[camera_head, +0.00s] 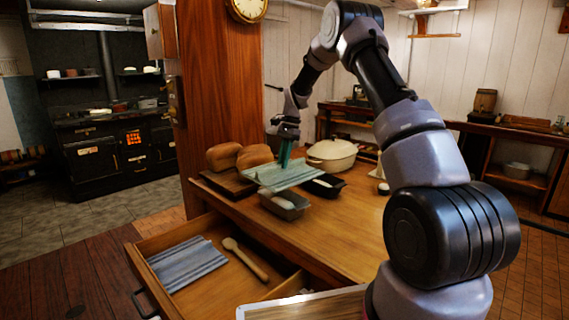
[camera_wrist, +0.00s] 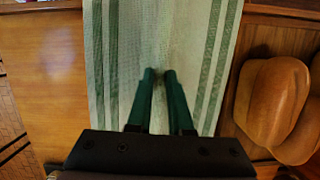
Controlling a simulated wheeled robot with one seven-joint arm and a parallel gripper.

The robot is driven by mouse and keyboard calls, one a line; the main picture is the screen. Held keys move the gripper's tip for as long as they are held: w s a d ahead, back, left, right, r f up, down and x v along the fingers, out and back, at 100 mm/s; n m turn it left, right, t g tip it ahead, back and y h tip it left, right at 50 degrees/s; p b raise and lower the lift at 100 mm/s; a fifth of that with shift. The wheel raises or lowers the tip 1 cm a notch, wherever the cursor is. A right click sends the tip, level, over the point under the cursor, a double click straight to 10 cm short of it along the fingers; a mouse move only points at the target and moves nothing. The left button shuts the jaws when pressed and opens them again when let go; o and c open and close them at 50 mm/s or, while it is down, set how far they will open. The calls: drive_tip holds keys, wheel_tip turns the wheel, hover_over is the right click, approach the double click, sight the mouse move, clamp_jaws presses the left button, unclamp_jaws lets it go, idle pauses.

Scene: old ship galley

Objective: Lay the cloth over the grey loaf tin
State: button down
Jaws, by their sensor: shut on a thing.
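The cloth (camera_head: 280,176) is pale with green stripes and is spread out nearly flat. My gripper (camera_head: 286,158) is shut on it from above; in the wrist view my gripper (camera_wrist: 160,74) has its two green fingertips close together on the cloth (camera_wrist: 122,45). The grey loaf tin (camera_head: 284,208) stands on the wooden counter below the cloth, with something pale inside. Its front part shows and the cloth hides its back part. I cannot tell whether the cloth touches its rim. The wrist view does not show the tin.
A black tin (camera_head: 326,188) stands to the right, partly under the cloth. Brown loaves (camera_head: 223,156) sit on a board (camera_head: 228,184) to the left. A cream lidded pot (camera_head: 331,155) stands behind. An open drawer (camera_head: 160,239) holds a blue striped cloth (camera_head: 186,262) and a wooden spoon (camera_head: 246,260).

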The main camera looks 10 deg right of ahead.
drive_tip(key=shift+w+f, duration=0.1)
drive_tip(key=shift+f, duration=3.65)
drive_tip(key=shift+f, duration=0.5)
drive_tip(key=c, duration=0.7)
unclamp_jaws()
drive_tip(key=shift+c, duration=0.2)
drive_tip(key=shift+r, duration=0.1)
drive_tip(key=shift+r, duration=3.9)
